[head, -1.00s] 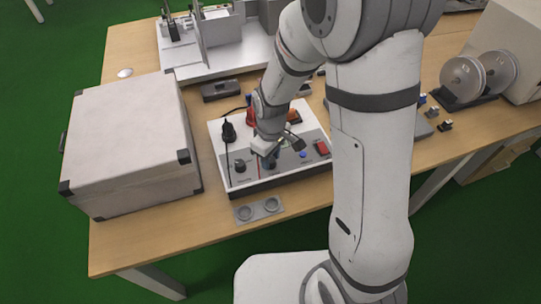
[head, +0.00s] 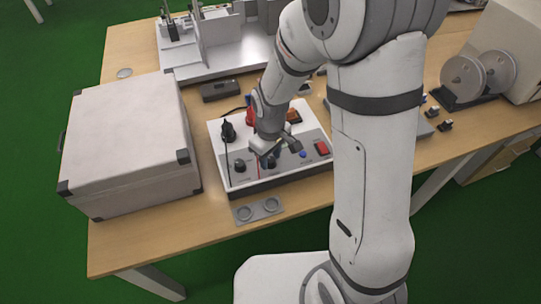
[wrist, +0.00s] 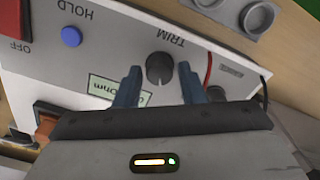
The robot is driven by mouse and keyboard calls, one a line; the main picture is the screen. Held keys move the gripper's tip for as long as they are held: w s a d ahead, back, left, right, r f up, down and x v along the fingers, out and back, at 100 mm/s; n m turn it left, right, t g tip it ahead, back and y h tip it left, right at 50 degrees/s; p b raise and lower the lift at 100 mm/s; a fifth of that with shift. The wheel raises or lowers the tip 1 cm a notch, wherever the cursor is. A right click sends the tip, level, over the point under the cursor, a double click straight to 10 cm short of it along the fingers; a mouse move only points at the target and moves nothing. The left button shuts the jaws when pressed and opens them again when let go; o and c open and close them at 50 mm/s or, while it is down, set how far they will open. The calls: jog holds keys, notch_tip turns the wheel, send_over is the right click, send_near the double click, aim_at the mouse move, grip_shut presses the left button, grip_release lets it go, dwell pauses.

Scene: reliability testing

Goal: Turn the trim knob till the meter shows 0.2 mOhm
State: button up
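The trim knob (wrist: 160,68) is a dark round knob on the light panel of the meter box (head: 238,180), beside the printed word TRIM. My gripper (wrist: 159,72) is over the panel with its two blue fingers on either side of the knob. Narrow gaps show between the fingers and the knob, so it looks open. The meter display (wrist: 104,86) is pale green; a finger covers part of it. Only "Ohm" is readable, and its number is hidden.
The panel carries a blue HOLD button (wrist: 71,37), a red OFF switch (wrist: 14,20) and another dark knob (head: 239,165). Red and black plugs stand at its back. A grey plate with two round recesses (head: 258,209) lies in front. A large case (head: 130,140) stands left.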

aim_at(271, 159)
jog(key=shift+o, duration=1.3)
jog(key=shift+r, duration=0.1)
notch_tip(271, 159, up, 8)
jog(key=shift+f, duration=0.2)
jog(key=shift+d, duration=0.1)
jog(key=s+d+r+m+t, duration=0.2)
jog(key=s+d+r+m, duration=0.6)
jog(key=s+d+r, duration=0.3)
jog(key=shift+s+d+m+t, duration=0.3)
jog(key=shift+s+d, duration=0.3)
jog(key=shift+s, duration=0.1)
